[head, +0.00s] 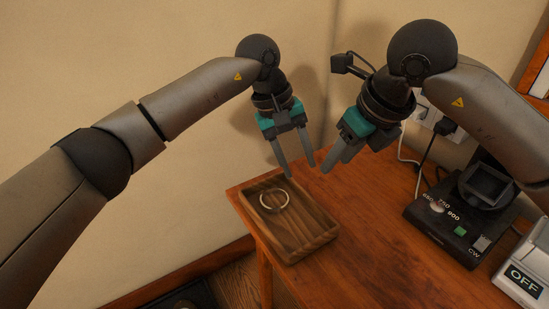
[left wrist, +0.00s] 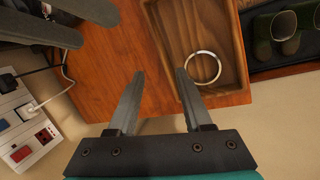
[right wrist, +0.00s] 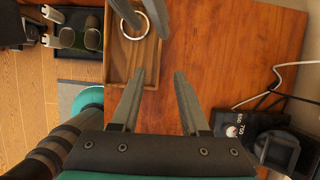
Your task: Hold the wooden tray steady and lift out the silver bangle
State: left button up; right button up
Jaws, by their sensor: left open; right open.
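The wooden tray (head: 300,238) lies near the left corner of the table, and it also shows in the left wrist view (left wrist: 222,84) and the right wrist view (right wrist: 117,71). My left gripper (head: 299,171) is open and empty above the tray's back edge, apart from tray and bangle. My right gripper (head: 333,163) is open and empty above the table, to the right of the tray.
Cables run to a wall socket (head: 428,115). Green boots (left wrist: 285,30) stand on the floor beyond the table edge. The table's middle is clear.

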pick_arm(q)
jog(key=a+m+y, duration=0.3)
jog(key=a, duration=0.1)
jog(key=shift+a+m+y, duration=0.2)
jog(key=shift+m+y, duration=0.2)
pick_arm(e)
send_near(309, 195)
jog(key=x, duration=0.8)
jog(key=shift+f, duration=0.4)
grip_shut()
pick_arm(q)
jog(key=shift+c, duration=0.2)
dwell(0.4)
